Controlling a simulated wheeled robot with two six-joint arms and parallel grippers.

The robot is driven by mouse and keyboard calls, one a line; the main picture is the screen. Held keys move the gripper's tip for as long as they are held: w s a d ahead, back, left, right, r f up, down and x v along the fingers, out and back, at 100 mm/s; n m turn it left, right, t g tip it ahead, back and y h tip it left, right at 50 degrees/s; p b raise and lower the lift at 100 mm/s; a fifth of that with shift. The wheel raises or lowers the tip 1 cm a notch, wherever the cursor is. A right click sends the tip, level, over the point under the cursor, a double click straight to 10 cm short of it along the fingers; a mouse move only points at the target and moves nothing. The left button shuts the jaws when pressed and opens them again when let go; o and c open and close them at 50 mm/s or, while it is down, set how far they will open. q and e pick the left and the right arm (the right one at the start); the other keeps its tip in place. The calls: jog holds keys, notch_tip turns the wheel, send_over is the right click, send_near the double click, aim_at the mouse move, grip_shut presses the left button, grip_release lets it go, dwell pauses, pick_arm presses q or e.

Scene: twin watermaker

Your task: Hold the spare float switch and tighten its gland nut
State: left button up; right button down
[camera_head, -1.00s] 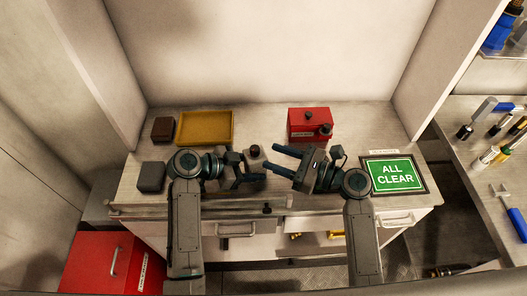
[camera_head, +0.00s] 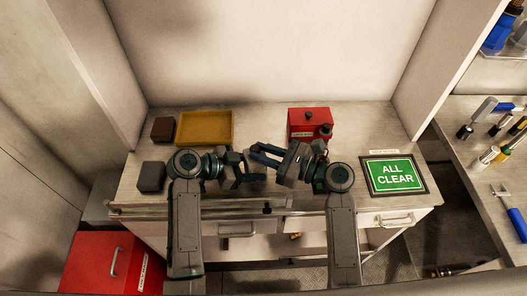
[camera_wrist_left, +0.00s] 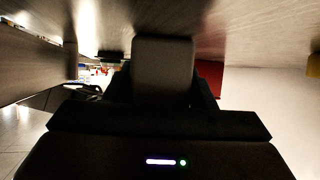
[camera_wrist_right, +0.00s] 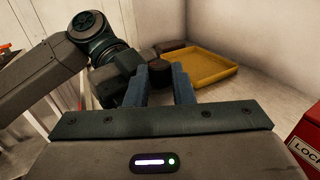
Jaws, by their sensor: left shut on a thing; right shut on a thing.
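The float switch shows in the left wrist view as a grey block (camera_wrist_left: 163,68) between the fingers of my left gripper (camera_wrist_left: 163,88), which is shut on it. In the head view my left gripper (camera_head: 250,178) is low at the bench's front. My right gripper (camera_head: 255,154) reaches in from the right, just above it, and hides most of the switch. In the right wrist view the dark round gland nut (camera_wrist_right: 160,64) sits between the fingertips of my right gripper (camera_wrist_right: 159,76), which is shut on it. The nut's lower part and threads are hidden.
A yellow tray (camera_head: 205,143), a brown block (camera_head: 162,130) and a dark grey box (camera_head: 151,177) lie at the left. A red lockbox (camera_head: 309,135) stands behind my right gripper. A framed green ALL CLEAR sign (camera_head: 395,161) lies at the right.

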jog(key=shift+s+a+m+t+h, duration=0.1)
jog(key=shift+s+m+t+h, duration=0.1)
jog(key=shift+m+t+h, duration=0.7)
jog(key=shift+y, duration=0.3)
jog(key=c, duration=1.2)
grip_release()
jog(key=shift+w, duration=0.1)
jog(key=shift+c, duration=0.2)
jog(key=v, duration=1.2)
jog(key=shift+f, duration=0.15)
